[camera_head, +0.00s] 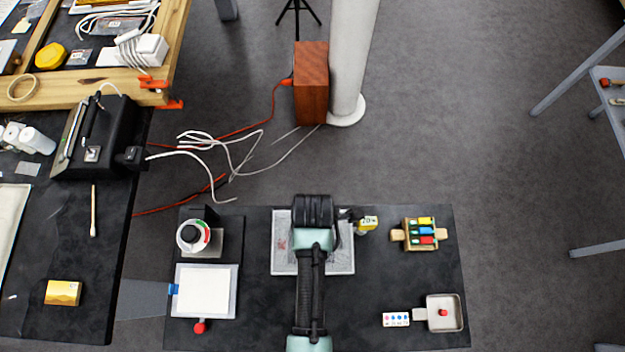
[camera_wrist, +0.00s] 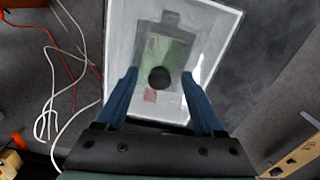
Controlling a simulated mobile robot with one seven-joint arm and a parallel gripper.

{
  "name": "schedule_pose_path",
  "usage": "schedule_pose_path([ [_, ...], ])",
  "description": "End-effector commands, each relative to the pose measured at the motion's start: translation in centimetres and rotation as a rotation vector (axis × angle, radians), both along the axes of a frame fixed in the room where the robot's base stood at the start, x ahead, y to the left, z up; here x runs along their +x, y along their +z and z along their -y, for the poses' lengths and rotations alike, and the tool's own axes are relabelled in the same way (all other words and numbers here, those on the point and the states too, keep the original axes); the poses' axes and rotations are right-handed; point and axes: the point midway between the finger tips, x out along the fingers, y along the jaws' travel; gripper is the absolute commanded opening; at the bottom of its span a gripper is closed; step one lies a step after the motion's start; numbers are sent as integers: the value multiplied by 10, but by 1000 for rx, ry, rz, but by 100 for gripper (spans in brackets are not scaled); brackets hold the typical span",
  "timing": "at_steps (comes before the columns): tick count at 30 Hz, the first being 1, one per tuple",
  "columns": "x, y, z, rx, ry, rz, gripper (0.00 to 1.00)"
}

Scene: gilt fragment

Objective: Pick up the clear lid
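The clear lid (camera_wrist: 205,58) is a see-through rectangular cover with a pale rim and a round black knob (camera_wrist: 159,78) in its middle. A green board and a small reddish patch show through it. In the head view the lid (camera_head: 283,258) lies on the dark table, its middle hidden by my arm. My gripper (camera_wrist: 158,75) is open, its two blue fingers apart on either side of the knob in the wrist view, with gaps on both sides. I cannot tell how far above the lid the fingertips are. The head view hides the fingers behind my arm.
A small yellow-and-white box (camera_head: 368,224) stands close to the lid's right. A wooden holder with coloured blocks (camera_head: 423,234) and a metal tray (camera_head: 458,318) are further right. A white pad (camera_head: 204,292) and a round dial device (camera_head: 193,236) are left.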

Motion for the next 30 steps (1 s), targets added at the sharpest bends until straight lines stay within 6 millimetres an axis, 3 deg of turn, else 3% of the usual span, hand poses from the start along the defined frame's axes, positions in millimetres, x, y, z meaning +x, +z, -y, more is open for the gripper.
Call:
schedule_pose_path([
  [2, 0, 0, 0, 0, 0, 0, 55],
  [11, 0, 1, 0, 0, 0, 0, 1],
  [23, 1, 2, 0, 0, 0, 1, 0],
  [30, 1, 29, 0, 0, 0, 6, 0],
])
